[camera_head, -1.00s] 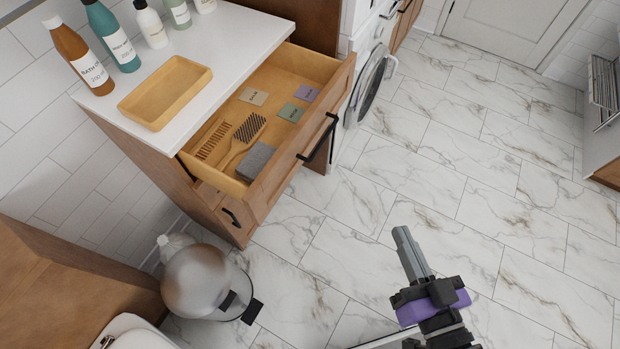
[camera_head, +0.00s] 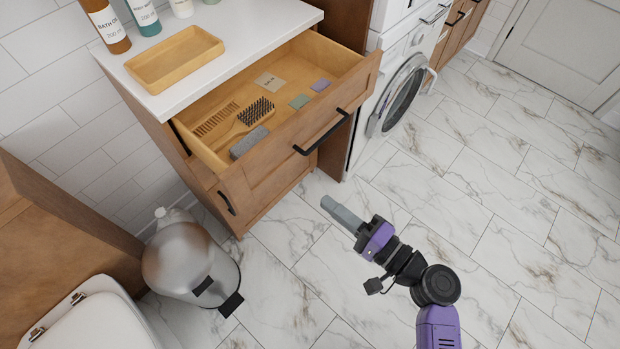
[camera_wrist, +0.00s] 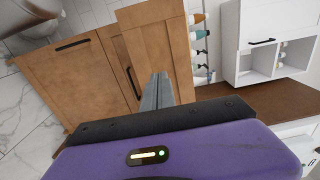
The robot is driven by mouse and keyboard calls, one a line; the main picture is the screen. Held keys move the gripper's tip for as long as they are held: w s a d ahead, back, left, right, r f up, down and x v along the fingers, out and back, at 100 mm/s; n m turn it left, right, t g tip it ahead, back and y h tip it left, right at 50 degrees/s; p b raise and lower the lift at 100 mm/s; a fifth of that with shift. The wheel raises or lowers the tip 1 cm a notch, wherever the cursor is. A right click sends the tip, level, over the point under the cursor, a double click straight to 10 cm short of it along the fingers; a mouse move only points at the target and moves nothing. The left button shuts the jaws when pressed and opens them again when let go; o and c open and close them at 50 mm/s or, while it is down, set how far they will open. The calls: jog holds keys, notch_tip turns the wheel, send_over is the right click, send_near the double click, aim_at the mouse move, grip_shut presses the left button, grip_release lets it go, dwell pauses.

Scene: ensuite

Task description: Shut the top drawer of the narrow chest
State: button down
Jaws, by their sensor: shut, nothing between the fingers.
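The narrow chest (camera_head: 262,205) is wooden with a white top (camera_head: 215,60). Its top drawer (camera_head: 300,140) is pulled well out and has a black bar handle (camera_head: 322,133) on its front. Inside lie a hairbrush (camera_head: 255,111), a comb, a folded grey cloth (camera_head: 249,142) and several small flat packets. My gripper (camera_head: 328,203) is shut and empty. It is in front of the drawer and below it in the head view, apart from the handle. In the wrist view the shut fingers (camera_wrist: 158,92) point toward wooden fronts with black handles.
A tan tray (camera_head: 175,58) and several bottles stand on the chest's top. A washing machine (camera_head: 400,95) is to the right of the chest. A rounded bin (camera_head: 190,262) and a toilet (camera_head: 90,315) are at lower left. The marble floor on the right is clear.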

aim_at(229, 131)
jog(key=p+x, duration=0.1)
jog(key=x, duration=1.2)
jog(key=shift+w+a, duration=0.2)
jog(key=shift+a, duration=0.05)
jog(key=b+x, duration=1.3)
jog(key=x, duration=0.8)
jog(key=shift+f, duration=0.15)
jog(key=shift+w+a, duration=0.2)
jog(key=shift+w+a+r, duration=0.1)
jog(key=shift+r, duration=0.3)
